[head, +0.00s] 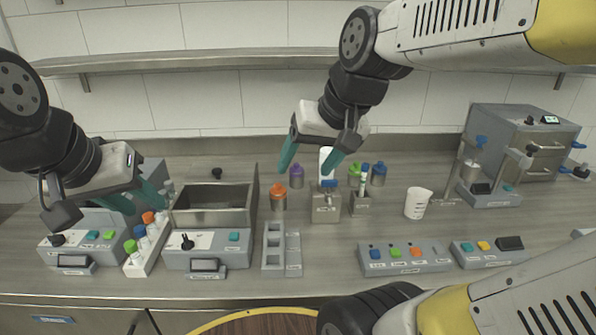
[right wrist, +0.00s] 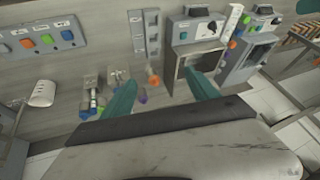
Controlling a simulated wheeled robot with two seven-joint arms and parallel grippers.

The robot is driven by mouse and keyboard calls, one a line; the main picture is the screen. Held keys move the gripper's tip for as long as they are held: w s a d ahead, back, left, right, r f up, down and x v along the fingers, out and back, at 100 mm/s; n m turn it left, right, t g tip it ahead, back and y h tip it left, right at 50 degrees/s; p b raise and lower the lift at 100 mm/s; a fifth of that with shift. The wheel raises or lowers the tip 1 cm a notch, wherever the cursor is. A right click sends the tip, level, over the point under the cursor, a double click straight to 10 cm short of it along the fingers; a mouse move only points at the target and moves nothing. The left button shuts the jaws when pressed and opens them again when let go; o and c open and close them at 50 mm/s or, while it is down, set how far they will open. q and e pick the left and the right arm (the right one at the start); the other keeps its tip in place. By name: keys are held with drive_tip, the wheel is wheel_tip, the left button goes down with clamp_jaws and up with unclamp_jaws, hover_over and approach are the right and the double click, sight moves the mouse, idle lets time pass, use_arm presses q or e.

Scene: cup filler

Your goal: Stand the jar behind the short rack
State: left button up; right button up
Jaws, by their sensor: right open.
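Several lidded jars stand at the back of the counter: an orange-lidded one (head: 278,198), a purple-lidded one (head: 296,177), a green-lidded one and a blue-lidded one (head: 378,175). I cannot tell which is meant. A grey slotted rack (head: 282,248) lies in front of the orange-lidded jar; two small upright holders (head: 326,208) stand to its right. Which one counts as the short rack is unclear. My right gripper (head: 316,162) is open and empty above the jars; the orange-lidded jar (right wrist: 153,79) shows between its fingers in the right wrist view. My left gripper (head: 136,202) is open over the left devices.
A white rack of colour-capped vials (head: 147,248) and an open metal bin (head: 212,212) stand on the left. A white measuring cup (head: 418,203) stands right of the holders. Button panels (head: 405,258) line the front. A grey machine (head: 520,140) fills the back right.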

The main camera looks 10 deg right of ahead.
drive_tip(key=shift+s+a+f+n+t, duration=0.1)
drive_tip(key=shift+s+f+n+t, duration=0.2)
drive_tip(key=shift+s, duration=0.6)
drive_tip(key=shift+s+f+n+t, duration=0.1)
drive_tip(key=shift+s+f, duration=0.25)
drive_tip(key=shift+s, duration=0.55)
